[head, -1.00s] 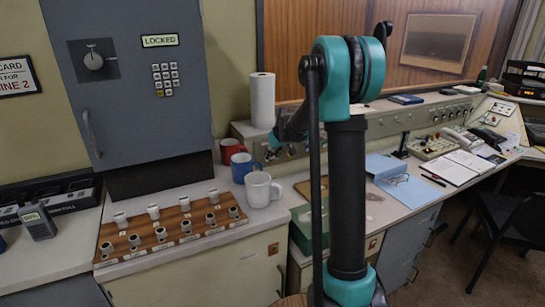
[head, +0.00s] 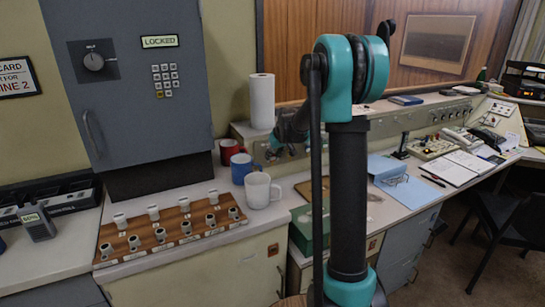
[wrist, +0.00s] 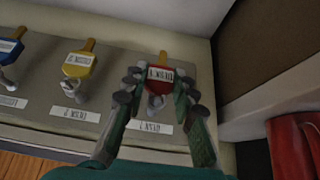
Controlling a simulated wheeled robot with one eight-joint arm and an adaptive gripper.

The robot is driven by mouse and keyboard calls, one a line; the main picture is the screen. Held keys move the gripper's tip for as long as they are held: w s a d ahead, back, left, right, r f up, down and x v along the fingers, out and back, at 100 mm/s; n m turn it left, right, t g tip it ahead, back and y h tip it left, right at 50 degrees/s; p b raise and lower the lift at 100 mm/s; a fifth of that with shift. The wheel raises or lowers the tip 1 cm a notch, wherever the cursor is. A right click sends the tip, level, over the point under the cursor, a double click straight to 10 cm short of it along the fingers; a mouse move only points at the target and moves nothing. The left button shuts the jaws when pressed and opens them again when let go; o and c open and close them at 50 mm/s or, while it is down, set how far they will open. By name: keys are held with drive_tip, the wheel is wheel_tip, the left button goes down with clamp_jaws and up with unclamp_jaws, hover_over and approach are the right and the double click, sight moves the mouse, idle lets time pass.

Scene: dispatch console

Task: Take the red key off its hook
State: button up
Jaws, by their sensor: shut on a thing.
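The red key (wrist: 160,80), with a white label on its head and a yellow-orange end, sits between the fingers of my gripper (wrist: 160,79) in the wrist view. The fingers are closed in on both sides of it. A pale metal hook (wrist: 155,102) shows just below the key head, above a white name label (wrist: 150,127). The key still looks to be at its hook; I cannot tell whether it is clear of it. In the head view my gripper (head: 273,153) is at the back panel, partly behind my arm, and the key cannot be made out.
A red object (wrist: 291,150) is at the lower right of the wrist view. Mugs (head: 258,190) and a paper roll (head: 262,101) stand near my gripper in the head view.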

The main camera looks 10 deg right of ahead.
drive_tip(key=shift+s, duration=0.2)
drive_tip(key=shift+s+d, duration=0.2)
drive_tip(key=shift+s, duration=0.15)
drive_tip(key=shift+s+d, duration=0.15)
drive_tip(key=shift+s, duration=0.4)
drive_tip(key=shift+s+d+r, duration=0.25)
drive_tip(key=shift+s+r, duration=0.1)
drive_tip(key=shift+s, duration=0.45)
drive_tip(key=shift+s+d+r, duration=0.25)
drive_tip(key=shift+s+r, duration=0.05)
drive_tip(key=shift+s, duration=0.5)
drive_tip(key=shift+s+d+r, duration=0.25)
drive_tip(key=shift+s+r, duration=0.1)
drive_tip(key=shift+s, duration=0.45)
drive_tip(key=shift+d, duration=0.15)
